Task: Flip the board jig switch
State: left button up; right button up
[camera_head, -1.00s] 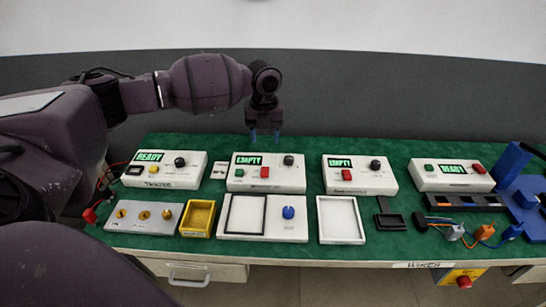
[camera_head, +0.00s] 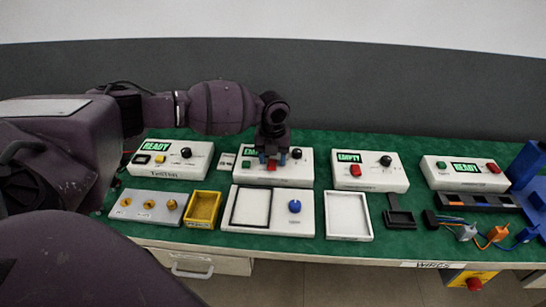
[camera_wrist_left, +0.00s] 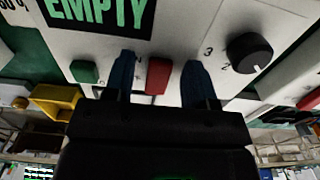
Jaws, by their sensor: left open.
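A white control box (camera_head: 250,178) with a green EMPTY display stands behind the white jig plate (camera_head: 262,226), which carries a black square frame and a blue knob (camera_head: 294,206). My left gripper (camera_head: 272,160) is over this box, pointing down, and hides part of its display. In the left wrist view, the open gripper (camera_wrist_left: 160,82) has its blue fingertips on either side of the red switch (camera_wrist_left: 159,76). I cannot tell whether they touch it. A green button (camera_wrist_left: 84,71) is left of the fingers and a black dial (camera_wrist_left: 248,53) is right. My right gripper is not in view.
Similar boxes stand left (camera_head: 170,170) and right (camera_head: 368,180) of this one. Wires and a blue fixture (camera_head: 524,170) are at the right.

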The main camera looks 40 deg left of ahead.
pick_arm(q)
jog(key=c, duration=0.9)
jog(key=shift+s+d+r+t+y+p, duration=0.15)
jog(key=shift+r+t+y+p, duration=0.15)
jog(key=shift+r+t+p, duration=0.45)
jog(key=shift+f+p, duration=0.25)
jog(key=shift+p, duration=0.3)
jog(key=shift+s+t+y+p, duration=0.1)
jog(key=shift+t+y+p, duration=0.35)
jog(key=shift+t+y, duration=0.1)
jog(key=shift+f, duration=0.15)
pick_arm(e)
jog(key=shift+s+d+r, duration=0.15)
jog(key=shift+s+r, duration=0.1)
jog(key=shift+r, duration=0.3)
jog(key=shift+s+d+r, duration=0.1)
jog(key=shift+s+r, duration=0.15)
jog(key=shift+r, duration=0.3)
pick_arm(q)
jog(key=shift+f, duration=0.1)
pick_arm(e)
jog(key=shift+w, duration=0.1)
pick_arm(q)
jog(key=o, duration=0.7)
jog(key=shift+o, duration=1)
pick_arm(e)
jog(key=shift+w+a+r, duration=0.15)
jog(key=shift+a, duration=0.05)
